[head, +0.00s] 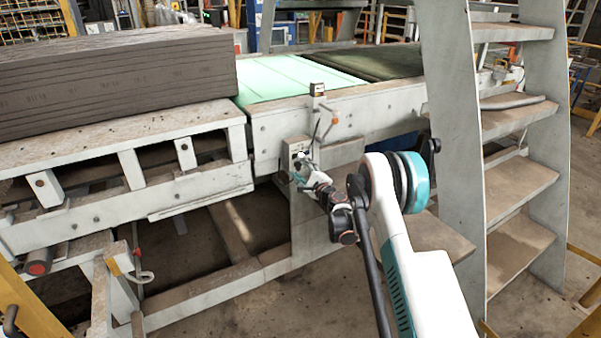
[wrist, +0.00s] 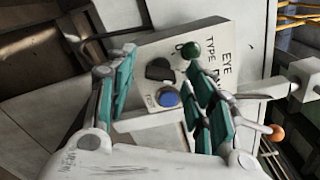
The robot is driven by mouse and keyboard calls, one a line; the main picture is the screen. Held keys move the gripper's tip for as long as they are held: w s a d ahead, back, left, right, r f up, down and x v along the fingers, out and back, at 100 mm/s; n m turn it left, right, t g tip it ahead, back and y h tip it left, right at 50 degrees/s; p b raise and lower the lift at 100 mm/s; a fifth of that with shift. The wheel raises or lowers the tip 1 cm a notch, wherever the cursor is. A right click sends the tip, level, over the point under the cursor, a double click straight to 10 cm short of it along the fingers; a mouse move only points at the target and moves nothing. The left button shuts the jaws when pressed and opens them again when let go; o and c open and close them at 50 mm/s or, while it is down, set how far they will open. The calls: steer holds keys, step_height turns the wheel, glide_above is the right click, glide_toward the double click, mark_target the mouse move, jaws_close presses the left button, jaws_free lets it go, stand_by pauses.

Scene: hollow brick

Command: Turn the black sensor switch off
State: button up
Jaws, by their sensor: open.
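The black sensor switch (wrist: 159,69) is a dark knob on a pale control box (wrist: 215,38) with printed letters, some reading "EYE" and "TYPE". In the wrist view it lies between the fingertips of my gripper (wrist: 160,66), nearer the left one. My gripper is open, with teal finger pads on both sides and nothing held. Whether a finger touches the knob cannot be told. In the head view the box (head: 295,146) is on the machine's side, with my gripper (head: 302,160) in front of it; the knob is too small to make out there.
A blue button (wrist: 168,97) sits just below the knob, and a green round part (wrist: 191,48) is close to the right fingertip. Metal stairs (head: 505,130) stand to the right; a stacked grey load (head: 115,80) is left.

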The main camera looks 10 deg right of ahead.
steer(key=shift+w+a, duration=0.15)
steer(key=shift+w, duration=0.2)
steer(key=shift+c, duration=0.3)
jaws_close()
steer(key=shift+o, duration=0.3)
jaws_free()
steer(key=v, duration=1.2)
